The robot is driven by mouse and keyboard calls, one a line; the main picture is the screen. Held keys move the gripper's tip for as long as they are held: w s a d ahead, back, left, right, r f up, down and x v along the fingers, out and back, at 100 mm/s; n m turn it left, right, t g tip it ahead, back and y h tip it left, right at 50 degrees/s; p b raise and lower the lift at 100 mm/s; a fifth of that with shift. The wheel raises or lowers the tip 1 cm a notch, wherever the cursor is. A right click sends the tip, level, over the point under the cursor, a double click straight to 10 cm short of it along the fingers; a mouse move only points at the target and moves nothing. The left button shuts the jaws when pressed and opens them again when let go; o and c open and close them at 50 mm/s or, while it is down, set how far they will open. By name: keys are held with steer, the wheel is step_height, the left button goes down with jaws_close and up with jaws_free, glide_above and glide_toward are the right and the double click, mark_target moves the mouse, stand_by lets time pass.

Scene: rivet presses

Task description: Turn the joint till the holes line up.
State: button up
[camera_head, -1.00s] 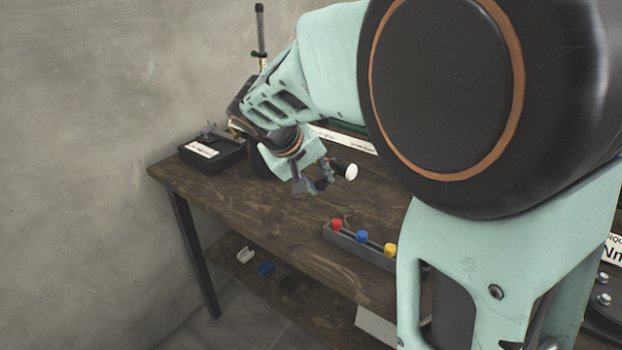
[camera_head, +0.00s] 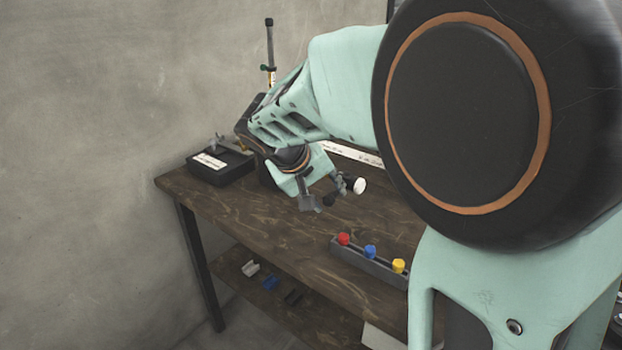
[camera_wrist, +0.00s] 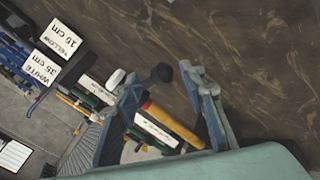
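My gripper (camera_head: 323,196) hangs above the dark wooden bench, fingers pointing down. In the wrist view my gripper (camera_wrist: 160,88) has its two fingers well apart. A yellow-ended rod (camera_wrist: 172,124) shows between them, but I cannot tell its depth; no grip on it is visible. A white-ended black knob (camera_head: 358,185) shows just right of the fingers. The wrist view shows a black knob (camera_wrist: 162,73) near the fingertips. A joint with holes cannot be made out; my arm hides much of the bench.
A black box (camera_head: 220,164) with a white label and grey fitting stands at the bench's left back. A grey holder (camera_head: 368,263) with red, blue and yellow pieces lies at the front edge. Labelled cards (camera_wrist: 62,39) show in the wrist view. Bare bench top (camera_head: 235,207) lies left of my gripper.

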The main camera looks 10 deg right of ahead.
steer(key=v, duration=0.7)
steer(key=shift+r, duration=0.15)
steer(key=shift+s+a, duration=0.1)
steer(key=shift+a, duration=0.05)
steer(key=shift+c, duration=0.2)
